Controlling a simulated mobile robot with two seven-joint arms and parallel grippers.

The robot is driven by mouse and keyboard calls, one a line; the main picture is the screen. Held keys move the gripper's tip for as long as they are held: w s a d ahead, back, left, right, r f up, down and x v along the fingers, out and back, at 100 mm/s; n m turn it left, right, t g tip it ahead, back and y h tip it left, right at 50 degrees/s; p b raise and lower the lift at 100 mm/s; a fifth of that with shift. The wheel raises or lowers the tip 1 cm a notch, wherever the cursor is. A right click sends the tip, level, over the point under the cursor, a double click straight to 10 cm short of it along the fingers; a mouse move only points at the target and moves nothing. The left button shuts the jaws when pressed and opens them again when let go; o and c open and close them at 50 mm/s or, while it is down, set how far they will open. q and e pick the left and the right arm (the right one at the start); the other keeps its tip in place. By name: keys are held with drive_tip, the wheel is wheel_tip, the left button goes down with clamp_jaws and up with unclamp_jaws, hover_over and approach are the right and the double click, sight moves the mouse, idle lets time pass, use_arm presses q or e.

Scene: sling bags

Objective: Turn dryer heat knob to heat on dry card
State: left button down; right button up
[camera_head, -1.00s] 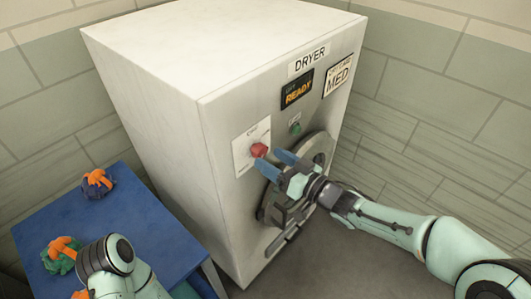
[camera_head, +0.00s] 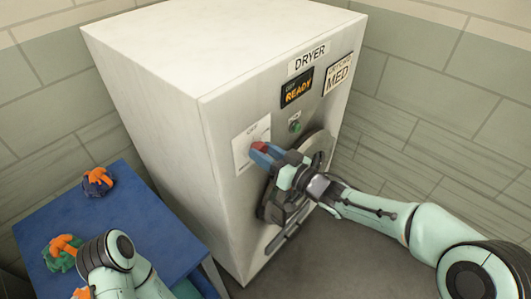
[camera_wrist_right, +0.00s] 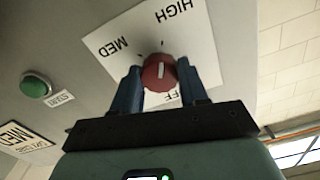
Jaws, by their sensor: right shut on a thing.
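The red heat knob (camera_head: 259,146) sits on a white dial plate (camera_head: 241,150) on the dryer front. In the right wrist view, the knob (camera_wrist_right: 160,72) has a white pointer mark running roughly up and down. The plate (camera_wrist_right: 190,50) reads HIGH, MED at the left and OFF, partly hidden, below the knob. My right gripper (camera_head: 265,154) is shut on the knob, with blue fingers on either side of it (camera_wrist_right: 161,82). The dry card (camera_head: 339,75) on the dryer reads MED. My left arm shows at bottom left, its gripper out of view.
A display (camera_head: 297,88) reads READY. A green START button (camera_head: 295,127) is near the knob. The round dryer door (camera_head: 316,150) lies behind my right gripper. A blue table (camera_head: 130,220) with orange-topped bundles (camera_head: 98,182) stands left of the dryer.

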use_arm(q)
drive_tip(key=s+f+b, duration=0.4)
drive_tip(key=f+b, duration=0.4)
drive_tip(key=f, duration=0.1)
drive_tip(key=shift+s+f+g+b, duration=0.15)
drive_tip(key=shift+f+g+b, duration=0.15)
drive_tip(key=shift+f+b, duration=0.1)
use_arm(e)
drive_tip(key=shift+n, duration=6.7)
drive_tip(key=o, duration=1.1)
drive_tip(key=shift+c, duration=0.2)
drive_tip(key=shift+d, duration=0.1)
